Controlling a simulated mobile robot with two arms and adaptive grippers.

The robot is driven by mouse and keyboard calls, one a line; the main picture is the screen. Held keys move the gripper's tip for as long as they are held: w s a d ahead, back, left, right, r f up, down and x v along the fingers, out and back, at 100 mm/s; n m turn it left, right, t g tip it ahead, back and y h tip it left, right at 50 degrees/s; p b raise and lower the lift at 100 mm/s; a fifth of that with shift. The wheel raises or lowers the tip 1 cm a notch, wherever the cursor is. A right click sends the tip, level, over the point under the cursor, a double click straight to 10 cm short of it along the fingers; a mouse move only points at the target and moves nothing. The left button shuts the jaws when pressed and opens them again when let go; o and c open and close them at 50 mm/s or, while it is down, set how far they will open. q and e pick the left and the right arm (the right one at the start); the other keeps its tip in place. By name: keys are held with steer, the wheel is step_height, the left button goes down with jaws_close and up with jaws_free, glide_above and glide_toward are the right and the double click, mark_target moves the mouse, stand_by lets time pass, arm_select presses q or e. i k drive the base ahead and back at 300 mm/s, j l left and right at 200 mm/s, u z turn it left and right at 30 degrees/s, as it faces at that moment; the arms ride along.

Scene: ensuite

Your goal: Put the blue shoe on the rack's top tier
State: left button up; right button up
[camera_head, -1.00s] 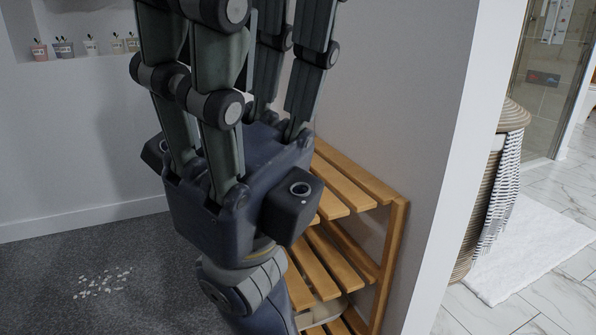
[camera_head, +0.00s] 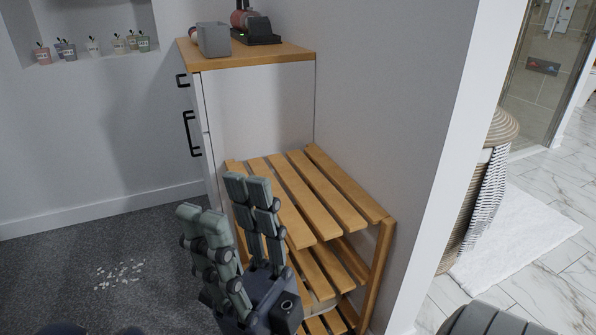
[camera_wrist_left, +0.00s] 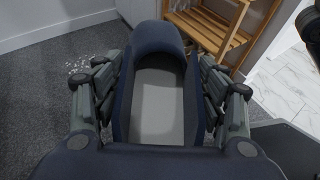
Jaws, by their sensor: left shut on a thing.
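The blue shoe (camera_wrist_left: 157,38) is dark navy with a grey insole, in the left wrist view. My left gripper (camera_wrist_left: 160,78) is shut on it, fingers along both sides. My left gripper and the shoe cannot be made out in the head view. The wooden slatted rack (camera_head: 384,240) stands against the wall, and its top tier (camera_head: 318,190) is bare where visible. The rack also shows at the top of the left wrist view (camera_wrist_left: 205,28), beyond the shoe's toe. My right gripper (camera_head: 219,196) is open and empty, fingers up, in front of the rack's left side and hiding part of it.
A wall edge (camera_head: 455,150) borders the rack's right. White bits (camera_head: 118,272) lie on the open grey carpet at left.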

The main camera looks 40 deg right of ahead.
mark_target(287, 171)
steer(key=l+z, duration=0.15)
steer(key=z, duration=0.3)
steer(key=i+z, duration=0.15)
steer(key=z, duration=0.3)
